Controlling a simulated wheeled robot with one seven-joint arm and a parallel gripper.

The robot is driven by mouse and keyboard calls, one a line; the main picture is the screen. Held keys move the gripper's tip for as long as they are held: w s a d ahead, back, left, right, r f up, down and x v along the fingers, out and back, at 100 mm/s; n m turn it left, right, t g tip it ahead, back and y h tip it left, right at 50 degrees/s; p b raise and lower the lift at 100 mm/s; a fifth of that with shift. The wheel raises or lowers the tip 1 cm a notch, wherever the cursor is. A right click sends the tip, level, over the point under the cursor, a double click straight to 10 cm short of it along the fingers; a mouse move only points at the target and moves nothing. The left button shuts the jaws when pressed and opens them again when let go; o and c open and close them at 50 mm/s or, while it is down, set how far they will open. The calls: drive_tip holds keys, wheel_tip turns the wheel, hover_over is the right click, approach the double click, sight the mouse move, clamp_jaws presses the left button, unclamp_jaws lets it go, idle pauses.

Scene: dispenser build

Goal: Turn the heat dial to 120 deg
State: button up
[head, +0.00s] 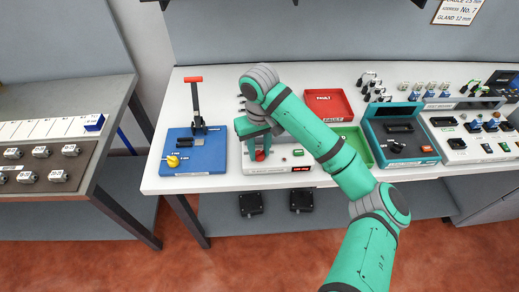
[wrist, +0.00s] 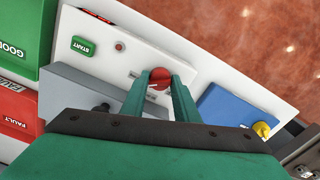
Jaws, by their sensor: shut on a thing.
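The heat dial (wrist: 159,79) is a round red knob with a pale pointer line, on the white front panel of a heating unit (wrist: 115,60). In the head view the dial (head: 260,155) shows just below my gripper. My gripper (wrist: 160,84) points down at the panel with its two green fingers on either side of the dial, shut on it. The angle scale around the dial cannot be read. A small red display (head: 301,168) is lit on the unit's front, its digits too small to read. A green START button (wrist: 83,46) sits on the same panel.
A blue base with a red-handled lever (head: 195,95) and a yellow knob (head: 173,161) stands left of the unit. A red FAULT tray (head: 328,97) and a green tray (head: 355,137) lie to the right. Other devices (head: 400,137) stand further right.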

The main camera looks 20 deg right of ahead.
sight(260, 152)
drive_tip(key=shift+d+m, duration=0.1)
drive_tip(key=shift+m, duration=0.4)
drive_tip(key=o, duration=1)
drive_tip(key=shift+o, duration=0.2)
drive_tip(key=shift+r, duration=0.1)
wheel_tip(260, 152, up, 11)
drive_tip(key=shift+f, duration=0.2)
